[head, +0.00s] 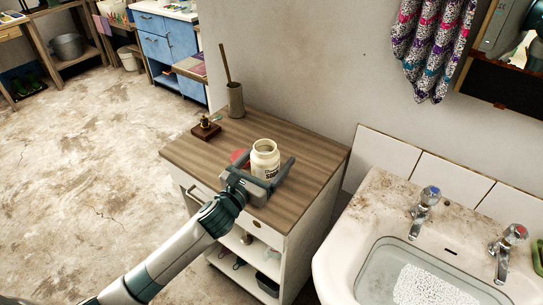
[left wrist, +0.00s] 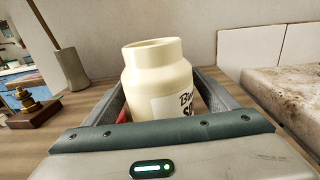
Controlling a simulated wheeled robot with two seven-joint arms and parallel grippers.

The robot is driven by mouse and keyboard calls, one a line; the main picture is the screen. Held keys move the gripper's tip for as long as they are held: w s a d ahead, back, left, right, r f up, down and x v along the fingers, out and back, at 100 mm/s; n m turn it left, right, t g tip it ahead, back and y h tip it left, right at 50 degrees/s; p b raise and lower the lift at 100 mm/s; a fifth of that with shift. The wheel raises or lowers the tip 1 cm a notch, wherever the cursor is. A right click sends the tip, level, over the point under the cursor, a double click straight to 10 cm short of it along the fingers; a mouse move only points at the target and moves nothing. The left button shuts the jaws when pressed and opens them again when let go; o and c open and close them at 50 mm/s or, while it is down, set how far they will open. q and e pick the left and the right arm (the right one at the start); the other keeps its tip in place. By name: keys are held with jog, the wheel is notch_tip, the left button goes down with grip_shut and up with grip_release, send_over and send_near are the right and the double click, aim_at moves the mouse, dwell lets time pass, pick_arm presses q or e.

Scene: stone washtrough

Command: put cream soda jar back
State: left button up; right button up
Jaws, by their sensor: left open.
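The cream soda jar (head: 265,158) stands upright and without a lid on the wooden top of a white cabinet (head: 200,152). In the left wrist view the jar (left wrist: 157,85) fills the middle, with part of a dark-lettered label showing. My left gripper (head: 266,165) is open, with one finger on each side of the jar. Gaps show between the fingers and the jar in the left wrist view; its base is hidden behind the gripper body. My right gripper is not in view.
A red round item (head: 238,156) lies beside the jar. A small brass piece on a wooden block (head: 206,129) and a grey holder with a stick (head: 236,101) stand farther back left. The stone washbasin (head: 350,235) with two taps is at right.

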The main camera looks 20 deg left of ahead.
aim_at(257, 173)
pick_arm(q)
jog(key=b+v, duration=0.1)
jog(key=v, duration=1)
